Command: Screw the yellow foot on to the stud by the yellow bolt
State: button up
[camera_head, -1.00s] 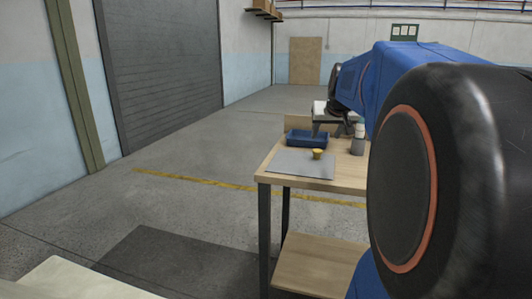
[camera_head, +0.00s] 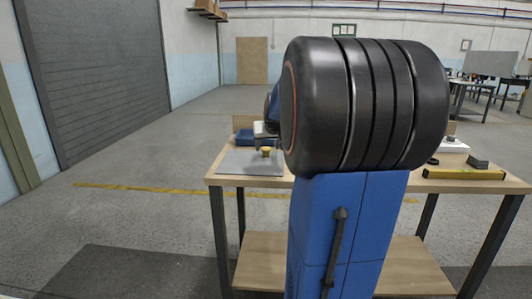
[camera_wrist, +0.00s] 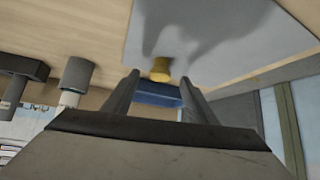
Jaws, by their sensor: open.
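The yellow foot (camera_head: 266,152) is a small yellow piece standing on a grey mat (camera_head: 240,168) on the workbench. In the wrist view the yellow foot (camera_wrist: 160,70) shows beyond my gripper (camera_wrist: 159,79), in line with the gap between its two fingers. The gripper is open, and nothing shows held in it. The foot looks apart from both fingers, though the exact distance is hard to tell. In the head view my own arm hides most of the gripper. The stud and the yellow bolt cannot be made out.
A blue tray (camera_head: 246,136) stands behind the mat, close to the foot, and shows between the fingers in the wrist view (camera_wrist: 157,92). A grey cylinder (camera_wrist: 77,73) stands to one side. A yellow level (camera_head: 465,174) and a dark block (camera_head: 478,161) lie at the bench's right.

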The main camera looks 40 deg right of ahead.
aim_at(266, 148)
jog(key=x, duration=0.5)
jog(key=shift+w+d+r, duration=0.15)
jog(key=c, duration=1.1)
